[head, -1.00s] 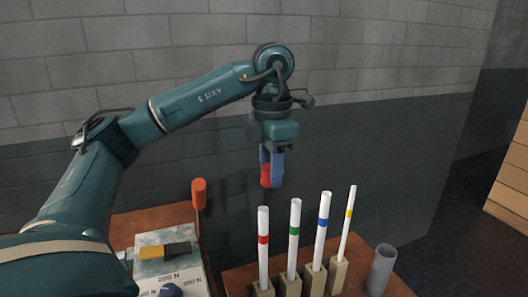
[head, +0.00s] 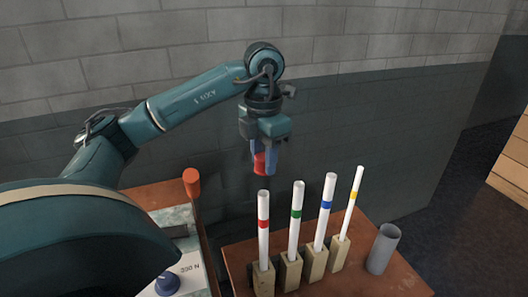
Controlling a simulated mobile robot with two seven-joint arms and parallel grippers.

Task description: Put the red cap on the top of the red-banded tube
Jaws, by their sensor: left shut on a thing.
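The red-banded tube (head: 263,241) is white with a red band and stands upright in a tan block at the left end of a row. My left gripper (head: 263,164) points down just above that tube's top. It is shut on the red cap (head: 260,161), which shows between its blue fingers. The cap looks close over the tube top and a small gap seems to lie between them. My right gripper does not show.
Beside it stand a green-banded tube (head: 295,230), a blue-banded tube (head: 324,220) and a thin yellow-banded tube (head: 351,210). A grey open cylinder (head: 383,250) is at the right. An orange-topped post (head: 192,182) stands at the left. A blue knob (head: 167,284) is front left.

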